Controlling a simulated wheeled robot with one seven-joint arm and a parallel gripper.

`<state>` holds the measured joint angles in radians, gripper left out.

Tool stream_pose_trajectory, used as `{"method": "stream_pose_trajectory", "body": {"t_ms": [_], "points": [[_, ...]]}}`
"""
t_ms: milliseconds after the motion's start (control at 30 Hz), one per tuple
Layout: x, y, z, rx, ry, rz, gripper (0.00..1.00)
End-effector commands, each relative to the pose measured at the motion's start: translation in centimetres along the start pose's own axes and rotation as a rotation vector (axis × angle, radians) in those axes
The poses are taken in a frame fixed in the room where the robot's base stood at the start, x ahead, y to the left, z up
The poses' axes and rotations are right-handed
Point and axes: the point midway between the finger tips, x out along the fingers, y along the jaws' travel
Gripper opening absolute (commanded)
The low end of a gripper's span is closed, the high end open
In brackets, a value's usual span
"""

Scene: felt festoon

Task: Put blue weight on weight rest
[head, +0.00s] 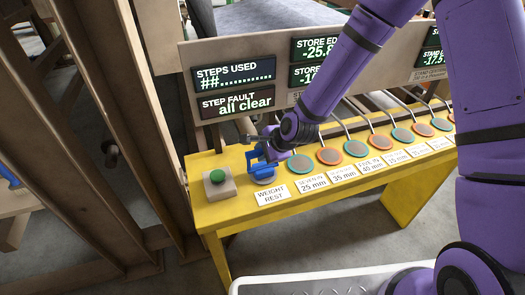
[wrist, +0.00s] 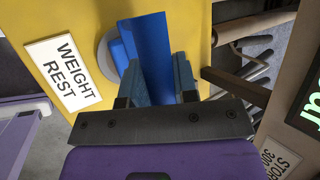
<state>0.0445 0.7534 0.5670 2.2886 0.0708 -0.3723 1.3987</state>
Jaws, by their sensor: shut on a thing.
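The blue weight (wrist: 147,48) is between the two fingers of my gripper (wrist: 157,68) in the wrist view; the gripper is shut on it. In the head view the blue weight (head: 262,169) and my gripper (head: 266,157) are at the left part of the yellow bench, just behind the "WEIGHT REST" label (head: 271,195). The weight rest shows as a grey round pad (wrist: 103,48) beside its label in the wrist view. The weight is over this pad and covers most of it. I cannot tell whether the weight touches the pad.
A green button on a grey box (head: 220,186) stands left of the weight on the yellow bench (head: 235,211). A row of round discs (head: 329,156) with millimetre labels runs to the right. Display panels (head: 234,75) stand behind. A white crate rim (head: 330,281) is in front.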

Motion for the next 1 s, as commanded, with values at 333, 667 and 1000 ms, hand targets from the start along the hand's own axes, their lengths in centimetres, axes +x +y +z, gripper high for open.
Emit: {"method": "stream_pose_trajectory", "body": {"t_ms": [333,667,1000], "points": [[0.1,0.1,-0.1,0.0,0.0,0.0,0.53],[-1.7,-0.2,-0.1,0.001,0.001,-0.002,0.53],[-7.8,-0.1,-0.1,0.001,0.003,-0.003,0.53]]}}
